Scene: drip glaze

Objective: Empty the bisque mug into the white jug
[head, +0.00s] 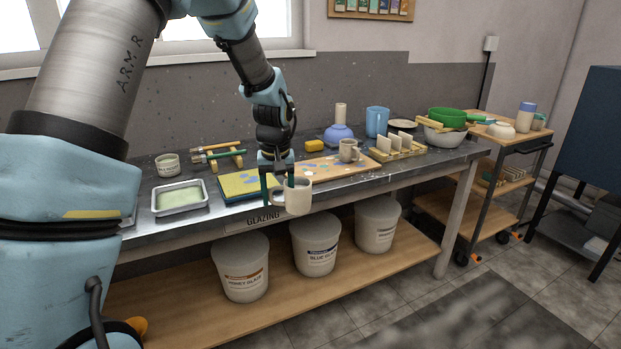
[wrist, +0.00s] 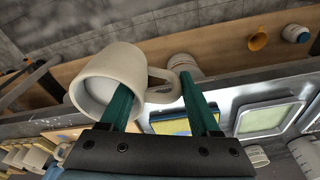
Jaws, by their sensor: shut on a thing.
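The pale bisque mug (head: 298,198) is in my gripper (head: 278,184), in front of the bench's front edge. It looks upright in the head view. In the wrist view my gripper (wrist: 157,80) has one finger at the mug's (wrist: 125,60) open mouth and the other beyond its handle. The mug's inside looks pale; I cannot tell how full it is. A white jug (wrist: 304,152) with dark marks on its side stands partly cut off at the lower right of the wrist view. In the head view I cannot make it out; my arm covers that end of the bench.
A tray of pale green glaze (head: 180,198) and a small labelled cup (head: 167,166) stand on the bench at left. A yellow-and-blue board (head: 250,184) lies behind the mug. Another mug (head: 348,150) stands on a wooden board. Buckets (head: 240,268) stand on the shelf below.

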